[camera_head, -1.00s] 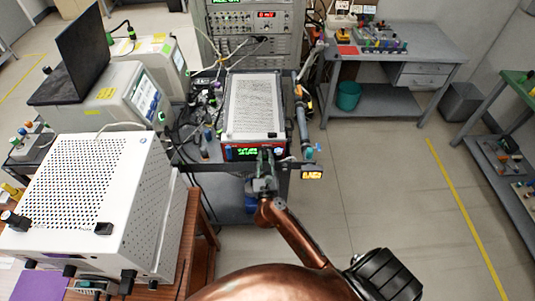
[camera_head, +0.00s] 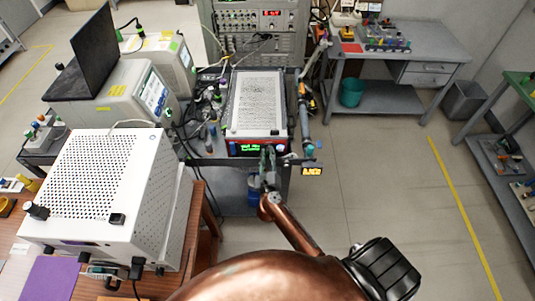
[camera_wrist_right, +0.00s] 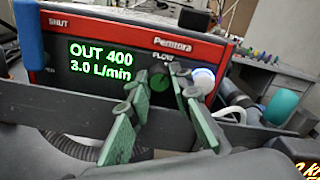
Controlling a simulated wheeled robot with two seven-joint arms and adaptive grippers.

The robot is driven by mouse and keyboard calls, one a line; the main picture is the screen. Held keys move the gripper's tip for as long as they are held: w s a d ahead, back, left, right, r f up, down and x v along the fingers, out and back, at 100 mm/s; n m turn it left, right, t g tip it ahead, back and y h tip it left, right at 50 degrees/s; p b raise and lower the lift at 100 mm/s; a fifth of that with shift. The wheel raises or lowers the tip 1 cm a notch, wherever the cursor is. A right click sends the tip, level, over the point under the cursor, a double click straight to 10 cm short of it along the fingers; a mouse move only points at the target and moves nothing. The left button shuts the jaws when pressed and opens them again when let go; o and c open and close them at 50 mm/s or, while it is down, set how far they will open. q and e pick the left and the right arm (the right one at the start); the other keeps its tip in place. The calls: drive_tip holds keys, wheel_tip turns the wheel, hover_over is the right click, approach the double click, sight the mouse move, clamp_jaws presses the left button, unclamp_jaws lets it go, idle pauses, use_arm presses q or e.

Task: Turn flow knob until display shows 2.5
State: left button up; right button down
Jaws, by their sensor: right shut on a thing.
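The red-fronted Pemtora unit (camera_head: 257,100) stands on a grey cart, and its front panel faces me. In the right wrist view, its green display (camera_wrist_right: 100,63) reads "OUT 400" and "3.0 L/min". My right gripper (camera_head: 268,158) reaches up to this panel. In the right wrist view, its green-padded fingers (camera_wrist_right: 160,100) stand on either side of the flow knob, shut on it. A white round knob (camera_wrist_right: 203,80) sits just right of the fingers. My left gripper is out of view.
A dark bar (camera_wrist_right: 70,115) runs across below the panel, close under the fingers. A small orange readout (camera_head: 313,171) hangs right of the unit. Hoses and cables crowd its left side. A white perforated box (camera_head: 100,175) stands at left. The floor at right is clear.

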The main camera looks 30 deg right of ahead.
drive_tip(key=shift+w+a+r, duration=0.1)
drive_tip(key=shift+a, duration=0.05)
drive_tip(key=c, duration=2)
unclamp_jaws()
drive_tip(key=v, duration=1.2)
